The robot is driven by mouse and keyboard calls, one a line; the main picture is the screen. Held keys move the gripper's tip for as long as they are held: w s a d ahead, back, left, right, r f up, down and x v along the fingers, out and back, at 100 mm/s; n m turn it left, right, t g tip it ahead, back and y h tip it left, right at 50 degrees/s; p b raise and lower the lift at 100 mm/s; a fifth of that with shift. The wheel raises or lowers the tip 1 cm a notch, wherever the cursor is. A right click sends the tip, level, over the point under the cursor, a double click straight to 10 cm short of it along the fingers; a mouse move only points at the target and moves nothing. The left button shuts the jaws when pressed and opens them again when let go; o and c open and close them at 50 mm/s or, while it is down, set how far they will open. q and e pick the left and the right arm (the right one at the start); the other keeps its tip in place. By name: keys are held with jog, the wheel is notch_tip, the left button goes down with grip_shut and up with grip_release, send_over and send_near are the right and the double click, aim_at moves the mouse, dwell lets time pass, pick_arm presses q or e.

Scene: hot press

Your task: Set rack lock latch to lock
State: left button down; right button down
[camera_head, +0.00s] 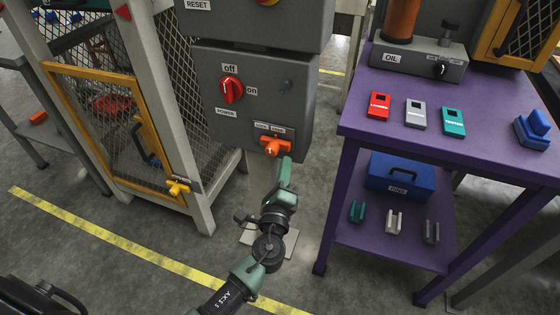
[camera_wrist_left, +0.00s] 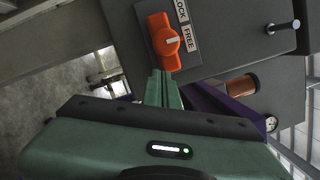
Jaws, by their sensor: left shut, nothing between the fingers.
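The orange rack lock latch (camera_head: 275,147) sits low on the front of the grey control box (camera_head: 262,103), below two small labels. In the left wrist view, the latch (camera_wrist_left: 163,42) shows a white mark that faces the FREE label (camera_wrist_left: 191,38); the LOCK label (camera_wrist_left: 181,10) is beside it. My left gripper (camera_head: 287,160) is shut and empty, with its tips just below the latch in the head view. In the left wrist view, the fingertips (camera_wrist_left: 163,73) point at the lower end of the latch. I cannot tell whether they touch it. My right gripper is out of view.
A red off/on power switch (camera_head: 232,90) is above the latch on the same box. A mesh cage with a yellow-framed door (camera_head: 112,130) and yellow latch (camera_head: 178,187) stands left. A purple shelf table (camera_head: 465,90) stands right.

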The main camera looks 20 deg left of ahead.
pick_arm(q)
jog(key=shift+a+r, duration=0.3)
jog(key=shift+a, duration=0.35)
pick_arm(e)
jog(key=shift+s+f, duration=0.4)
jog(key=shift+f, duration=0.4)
